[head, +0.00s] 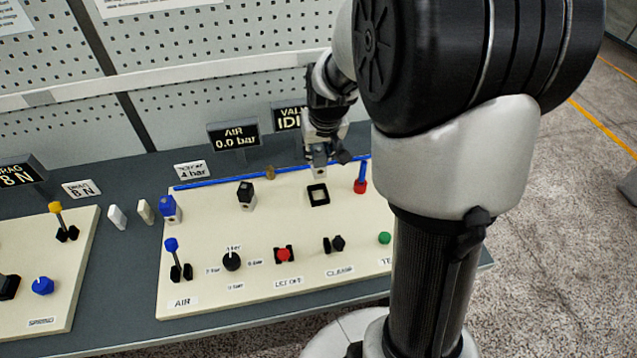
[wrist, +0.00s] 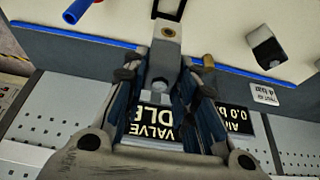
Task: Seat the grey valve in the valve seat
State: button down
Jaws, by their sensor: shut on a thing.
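My gripper (head: 322,152) is shut on the grey valve (head: 319,171), a small light grey block, behind the cream panel's working area. In the wrist view, my gripper (wrist: 165,78) has its fingers on both sides of the grey valve (wrist: 166,52), whose end face shows a round dark hole. The valve seat is taken to be the black square frame (head: 318,194) on the panel, empty, just in front of the valve. Its edge also shows at the top of the wrist view (wrist: 168,14). The valve appears apart from the frame; its exact height is unclear.
A red-based blue post (head: 360,179) stands close on the right. A blue rail (head: 225,182) and small brass peg (head: 270,172) lie behind. Signs (head: 234,135) stand at the back.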

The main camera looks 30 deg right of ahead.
notch_tip(320, 180, down, 10)
jog(key=b, duration=0.3)
jog(key=shift+r, duration=0.2)
jog(key=c, duration=1.3)
grip_release()
